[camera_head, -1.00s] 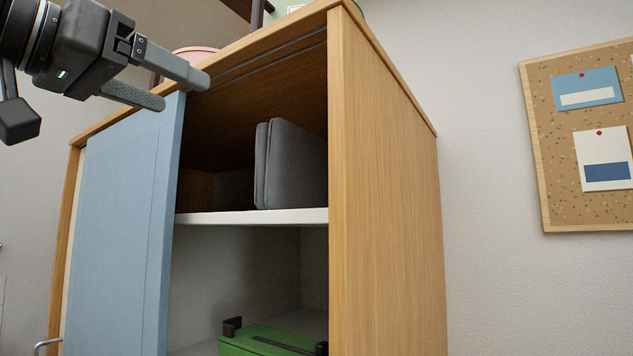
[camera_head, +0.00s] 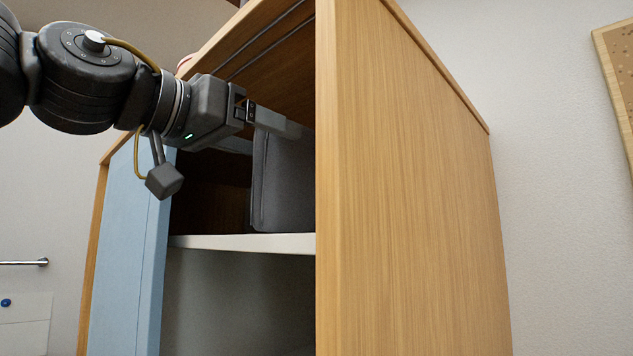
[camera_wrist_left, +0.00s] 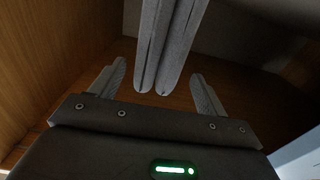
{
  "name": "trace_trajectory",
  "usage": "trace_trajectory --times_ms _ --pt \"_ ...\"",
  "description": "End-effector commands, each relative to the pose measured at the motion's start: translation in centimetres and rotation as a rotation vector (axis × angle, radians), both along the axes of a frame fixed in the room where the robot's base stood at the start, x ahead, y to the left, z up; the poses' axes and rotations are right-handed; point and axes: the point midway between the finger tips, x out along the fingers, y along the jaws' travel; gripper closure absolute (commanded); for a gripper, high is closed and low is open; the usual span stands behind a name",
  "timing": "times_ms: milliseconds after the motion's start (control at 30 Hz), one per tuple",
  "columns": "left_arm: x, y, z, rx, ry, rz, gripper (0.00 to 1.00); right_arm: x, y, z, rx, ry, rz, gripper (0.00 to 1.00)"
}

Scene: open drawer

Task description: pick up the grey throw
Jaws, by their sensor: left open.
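The grey throw (camera_head: 285,190) stands folded upright on the white upper shelf (camera_head: 245,243) of the wooden cabinet. Its right part is hidden by the cabinet's side panel. My left gripper (camera_head: 274,139) reaches into the upper compartment at the throw's top edge, with its fingers open. In the left wrist view, the throw (camera_wrist_left: 172,42) shows two thick folded layers. They lie ahead of and between the two spread fingers of the left gripper (camera_wrist_left: 158,70), with gaps on both sides. The fingers are not closed on it. My right gripper is not in view.
The cabinet's wooden side panel (camera_head: 410,180) stands close to the right of the opening. A blue door panel (camera_head: 122,260) covers the left part. The cabinet's top edge runs just above my gripper. A corkboard (camera_head: 617,75) hangs on the right wall.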

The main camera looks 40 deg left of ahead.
Motion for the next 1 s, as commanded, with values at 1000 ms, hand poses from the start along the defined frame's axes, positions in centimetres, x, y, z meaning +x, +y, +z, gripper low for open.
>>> trace_trajectory --times_ms 1000 --pt "5.5 -0.8 -0.5 0.001 -0.003 -0.004 0.44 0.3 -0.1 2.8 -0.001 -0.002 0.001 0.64"
